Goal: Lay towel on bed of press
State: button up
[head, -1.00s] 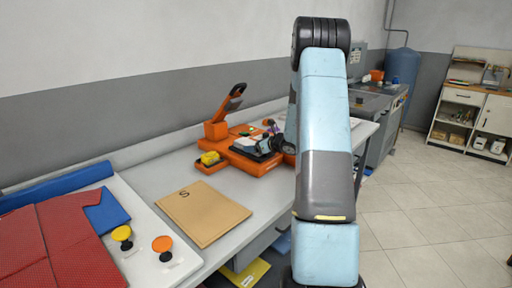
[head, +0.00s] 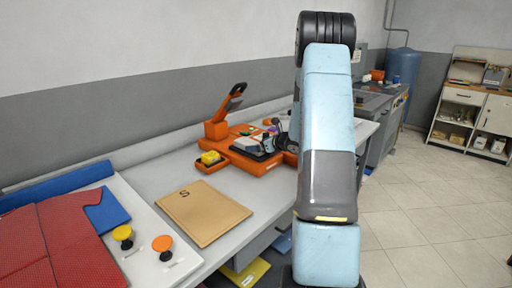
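On the table, an orange machine (head: 262,166) with a raised lever (head: 228,103) stands beyond a tan board marked S; I cannot tell for sure whether it is the press. A red cloth (head: 60,245) lies at the near left on a white panel (head: 150,235), partly over a blue flat piece (head: 106,210). I cannot tell which cloth is the towel. My gripper (head: 279,137) is over the right part of the orange machine, small and partly behind my arm. Its fingers are too unclear to tell if it is open or holds anything.
The tan board (head: 203,211) lies flat on the table. A yellow knob (head: 122,233) and an orange knob (head: 162,243) stand on the white panel. The tiled floor (head: 425,220) at right is clear.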

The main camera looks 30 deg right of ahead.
jog(key=v, duration=0.9)
jog(key=s+a+r+n+g+y, duration=0.1)
jog(key=s+a+r+n+g, duration=0.1)
jog(key=s+a+r+n, duration=0.45)
jog(key=s+a+r+n+g+y, duration=0.15)
jog(key=a+n, duration=0.25)
jog(key=a, duration=0.5)
jog(key=s+a+r+n+g, duration=0.3)
jog(key=s+a+r+n, duration=0.2)
jog(key=a, duration=0.3)
jog(key=s+a+r+n+h, duration=0.2)
jog(key=s+n+h, duration=0.1)
jog(key=s+n, duration=0.5)
jog(key=s+a+r+n+h, duration=0.2)
jog(key=s+n, duration=0.6)
jog(key=s, duration=0.6)
jog(key=shift+s+r+h, duration=0.4)
jog(key=shift+r+h, duration=0.05)
jog(key=shift+h, duration=0.6)
jog(key=shift+a+n+g, duration=0.1)
jog(key=shift+n+g, duration=0.15)
jog(key=shift+c, duration=0.5)
